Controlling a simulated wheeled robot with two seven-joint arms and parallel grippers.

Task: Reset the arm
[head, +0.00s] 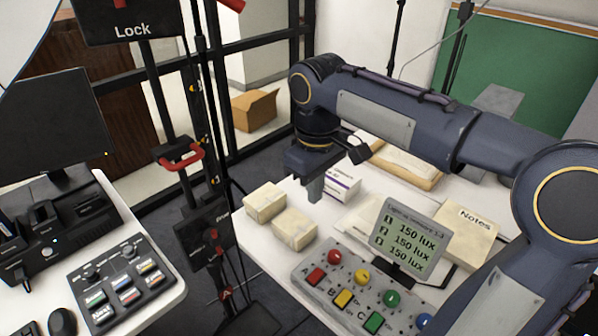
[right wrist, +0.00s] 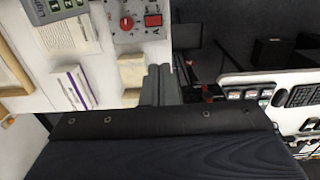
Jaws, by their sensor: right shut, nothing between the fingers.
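My right arm reaches in from the right in the head view and bends down over the white table (head: 262,240). My right gripper (head: 315,190) points down above the table, beside a small white box with a purple stripe. Its fingers are shut together with nothing between them. In the right wrist view the closed gripper fingers (right wrist: 158,85) show near the two small cream boxes. My left gripper is not in view.
Two cream boxes (head: 294,229) sit at the table's left edge. A button panel (head: 345,290), a lux display (head: 408,238), a Notes box (head: 468,230) and a purple-striped box (head: 343,187) stand nearby. A lock stand (head: 205,235) rises between this table and the left desk.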

